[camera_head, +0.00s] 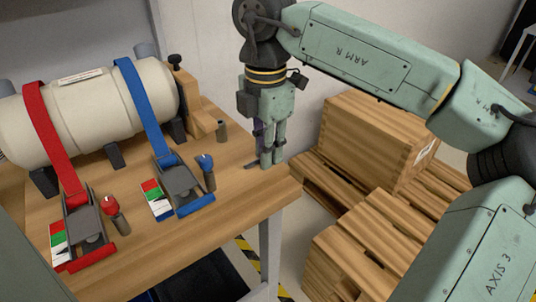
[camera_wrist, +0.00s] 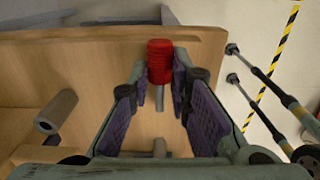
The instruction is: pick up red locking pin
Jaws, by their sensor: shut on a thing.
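My gripper (camera_head: 270,160) points down near the right edge of the wooden table top. In the wrist view its purple-padded fingers (camera_wrist: 162,85) are shut on the red locking pin, whose ribbed red head (camera_wrist: 159,62) shows between the fingertips. A grey shaft extends from the red head. In the head view the fingers hide the held pin. I cannot tell whether the pin touches the table.
A cream tank (camera_head: 95,108) lies on the table (camera_head: 235,185) under a red strap (camera_head: 45,135) and a blue strap (camera_head: 140,105). A blue-topped post (camera_head: 208,172) and a red-topped post (camera_head: 116,214) stand beside the latches. Wooden crates (camera_head: 370,140) stand right of the table.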

